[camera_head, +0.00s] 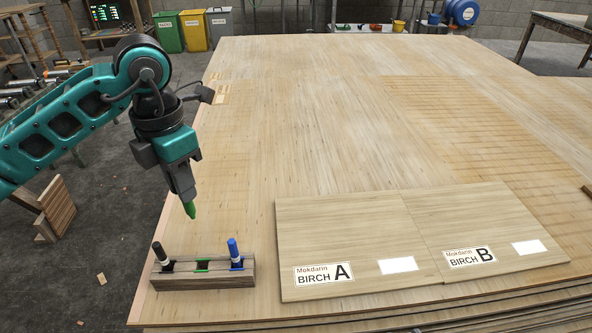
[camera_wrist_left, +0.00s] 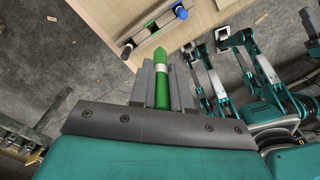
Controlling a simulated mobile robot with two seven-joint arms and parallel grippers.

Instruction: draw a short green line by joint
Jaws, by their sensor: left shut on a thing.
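My left gripper (camera_head: 187,196) is shut on a green marker (camera_head: 190,210), which points down above the marker holder (camera_head: 205,283). The marker also shows between the fingers in the left wrist view (camera_wrist_left: 161,85). The wooden holder carries a black marker (camera_head: 160,252) at its left and a blue marker (camera_head: 234,250) at its right; its green-marked middle slot is empty. Panels Birch A (camera_head: 345,225) and Birch B (camera_head: 470,215) lie side by side, their edges meeting at a joint. Each has a printed label and a blank white patch. I see no green line on them. My right gripper is not in view.
The panels and holder rest on a large veneer stack (camera_head: 310,100), mostly clear behind them. Green, yellow and grey bins (camera_head: 195,30) stand beyond its far left corner. A wooden table (camera_head: 560,25) stands at the far right.

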